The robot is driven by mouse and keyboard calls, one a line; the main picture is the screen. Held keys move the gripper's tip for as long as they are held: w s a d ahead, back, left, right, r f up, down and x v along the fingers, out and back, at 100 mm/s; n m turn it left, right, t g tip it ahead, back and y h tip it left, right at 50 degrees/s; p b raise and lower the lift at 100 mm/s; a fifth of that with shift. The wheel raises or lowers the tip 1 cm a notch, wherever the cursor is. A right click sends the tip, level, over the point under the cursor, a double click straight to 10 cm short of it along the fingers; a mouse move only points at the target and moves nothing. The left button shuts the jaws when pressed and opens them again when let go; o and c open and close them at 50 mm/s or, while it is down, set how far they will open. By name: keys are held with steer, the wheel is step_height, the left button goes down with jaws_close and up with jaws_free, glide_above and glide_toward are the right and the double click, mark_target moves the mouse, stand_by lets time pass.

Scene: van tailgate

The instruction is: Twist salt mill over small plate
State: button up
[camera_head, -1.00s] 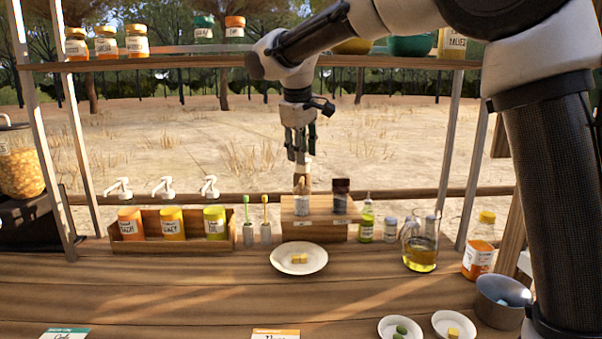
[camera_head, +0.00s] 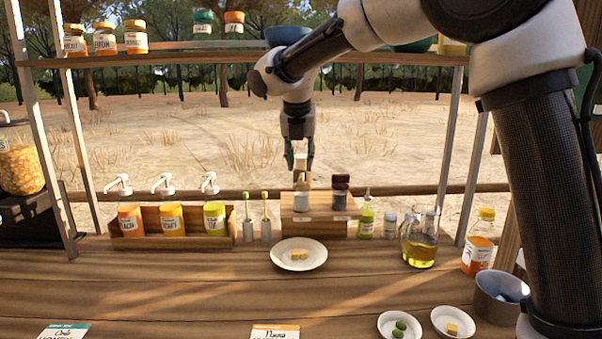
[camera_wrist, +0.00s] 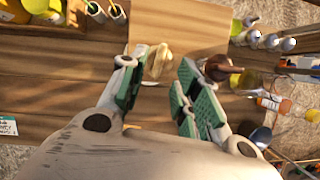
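The salt mill (camera_head: 301,201), with a pale wooden top and a light body, stands upright on a wooden riser at the back of the counter. My gripper (camera_head: 303,172) points down over it, with fingers around its upper part. In the wrist view the pale knob (camera_wrist: 158,62) lies between the spread fingers of my gripper (camera_wrist: 160,80), with a gap visible on each side. A white small plate (camera_head: 282,262) with yellow cubes sits on the counter in front of the riser.
A dark mill (camera_head: 340,197) stands close to the right of the salt mill; its top (camera_wrist: 218,68) is just outside my right finger. A green bottle (camera_head: 366,220) and an oil jug (camera_head: 420,252) stand further right. A shelf (camera_head: 200,55) crosses above. The front middle counter is mostly clear.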

mark_target(301, 175)
steer(key=x, duration=0.5)
jaws_close()
